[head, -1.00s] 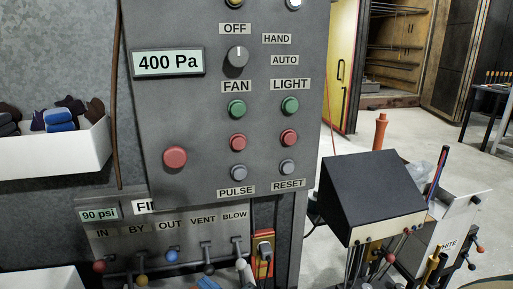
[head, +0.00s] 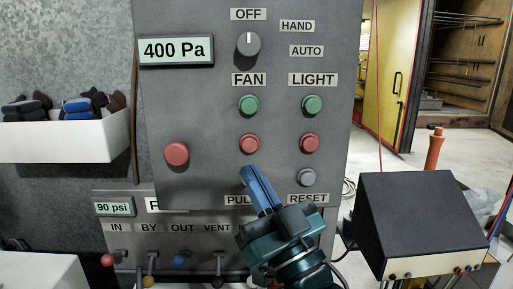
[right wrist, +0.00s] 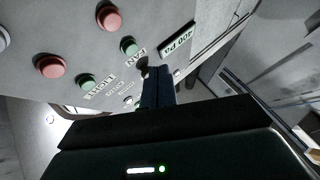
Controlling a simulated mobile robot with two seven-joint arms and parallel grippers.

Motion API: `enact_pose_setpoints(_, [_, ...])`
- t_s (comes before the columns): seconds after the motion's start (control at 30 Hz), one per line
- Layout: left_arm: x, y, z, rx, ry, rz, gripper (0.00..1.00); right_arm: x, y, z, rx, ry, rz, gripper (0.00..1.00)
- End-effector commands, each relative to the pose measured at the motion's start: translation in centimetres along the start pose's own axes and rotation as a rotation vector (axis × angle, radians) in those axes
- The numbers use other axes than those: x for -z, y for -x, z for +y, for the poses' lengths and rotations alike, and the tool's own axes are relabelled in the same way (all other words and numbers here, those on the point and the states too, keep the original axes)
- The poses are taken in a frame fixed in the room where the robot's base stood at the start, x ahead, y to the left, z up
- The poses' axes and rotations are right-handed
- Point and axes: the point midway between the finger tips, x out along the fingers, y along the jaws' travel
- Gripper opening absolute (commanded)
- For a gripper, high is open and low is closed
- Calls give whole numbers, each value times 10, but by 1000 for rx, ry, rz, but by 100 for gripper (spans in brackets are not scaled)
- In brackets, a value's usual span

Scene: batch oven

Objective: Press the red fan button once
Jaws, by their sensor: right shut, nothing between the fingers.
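The red fan button (head: 249,143) is on the grey control panel (head: 205,110), below the green fan button (head: 249,105) and the FAN label. My right gripper (head: 252,174) is shut and empty, with its blue fingers pointing up at the panel. In the head view its tips lie just below the red fan button and cover the grey PULSE button; I cannot tell the gap to the panel. In the right wrist view the red fan button (right wrist: 109,17) is at the upper left, beyond the shut fingers (right wrist: 157,72). My left gripper is not in view.
Near the target are a red light button (head: 310,143), a green light button (head: 311,104), a grey RESET button (head: 307,177) and a large red button (head: 176,153). A selector knob (head: 248,44) is above. A black sloped box (head: 425,215) stands to the right.

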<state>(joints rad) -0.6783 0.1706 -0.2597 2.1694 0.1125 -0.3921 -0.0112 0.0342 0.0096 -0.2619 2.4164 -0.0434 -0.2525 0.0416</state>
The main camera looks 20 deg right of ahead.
Motion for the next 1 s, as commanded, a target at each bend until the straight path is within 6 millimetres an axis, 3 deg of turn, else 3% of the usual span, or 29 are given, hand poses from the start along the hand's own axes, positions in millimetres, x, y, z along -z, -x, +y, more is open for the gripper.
enact_pose_setpoints(0.43, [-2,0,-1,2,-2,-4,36,-5,-6,4,1,3,-2,0])
enact_pose_setpoints(1.0, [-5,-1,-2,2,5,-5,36,-40,-55,40,1,1,-2,0])
